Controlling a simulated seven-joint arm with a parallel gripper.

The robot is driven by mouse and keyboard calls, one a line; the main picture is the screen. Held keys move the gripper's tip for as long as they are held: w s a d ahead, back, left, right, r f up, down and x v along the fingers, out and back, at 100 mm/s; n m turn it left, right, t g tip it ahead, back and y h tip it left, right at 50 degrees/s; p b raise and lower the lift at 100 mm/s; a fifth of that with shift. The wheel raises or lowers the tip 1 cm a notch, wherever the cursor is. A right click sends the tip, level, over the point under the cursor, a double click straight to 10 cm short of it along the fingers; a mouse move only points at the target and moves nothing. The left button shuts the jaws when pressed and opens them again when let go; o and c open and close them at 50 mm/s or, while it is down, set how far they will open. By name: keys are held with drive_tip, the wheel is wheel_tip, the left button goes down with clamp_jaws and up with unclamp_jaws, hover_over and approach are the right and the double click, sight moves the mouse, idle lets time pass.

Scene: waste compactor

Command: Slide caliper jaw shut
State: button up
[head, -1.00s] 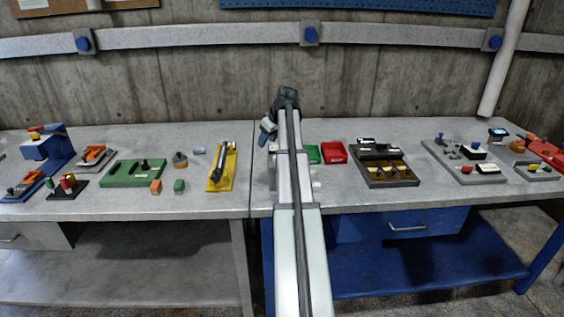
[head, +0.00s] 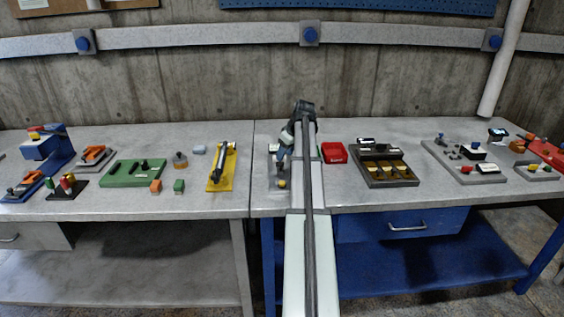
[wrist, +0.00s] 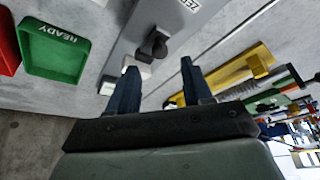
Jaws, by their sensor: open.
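A grey plate with a label starting "ZE" (wrist: 172,18) seems to be the caliper. A black knob (wrist: 155,43) stands on it, with a pale block beside it. In the head view the plate (head: 271,172) is partly covered by my arm, with a yellow knob (head: 282,184) at its near end. My gripper (wrist: 158,82) is open and empty. In the wrist view the black knob shows ahead, between the two fingers and apart from them. In the head view my gripper (head: 281,158) is over the plate; its fingertips are too small to judge.
A red tray (head: 333,152) is right of my arm. A green tray marked READY (wrist: 55,50) shows in the wrist view. A yellow base with a dark bar (head: 222,168) lies left of the plate. A dark organiser (head: 385,165) is farther right. Bare tabletop lies between the yellow base and the plate.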

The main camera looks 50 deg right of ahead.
sight(282, 164)
drive_tip(key=shift+x, duration=2.55)
drive_tip(key=shift+c, duration=0.5)
